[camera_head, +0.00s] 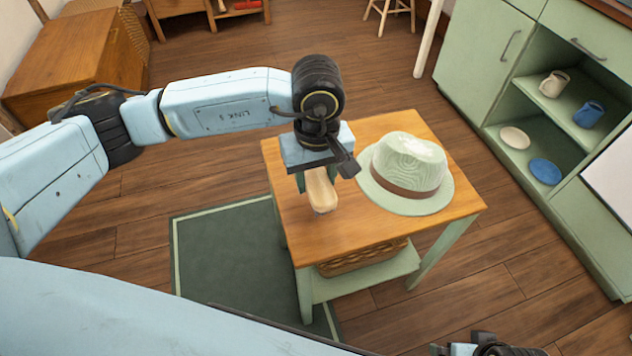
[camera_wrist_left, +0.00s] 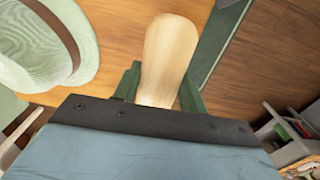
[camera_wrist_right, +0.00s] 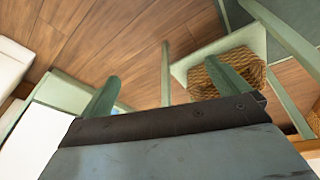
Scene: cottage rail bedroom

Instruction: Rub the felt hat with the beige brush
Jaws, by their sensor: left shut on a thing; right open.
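The felt hat (camera_head: 409,170) is pale green with a brown band and sits brim down on the right part of the small wooden-topped table (camera_head: 380,128). It also shows at the upper left of the left wrist view (camera_wrist_left: 40,45). The beige brush (camera_head: 320,190) is held in my left gripper (camera_head: 313,180), left of the hat and apart from it. In the left wrist view the brush's rounded end (camera_wrist_left: 168,55) sticks out between the fingers; its bristles are not visible. My right gripper (camera_wrist_right: 172,92) is open and empty, low beside the table.
A wicker basket (camera_head: 362,259) sits on the table's lower shelf. A green cabinet (camera_head: 480,62) with mugs and plates stands at the right. A dark green rug (camera_head: 225,262) lies on the floor left of the table. The tabletop's front right is clear.

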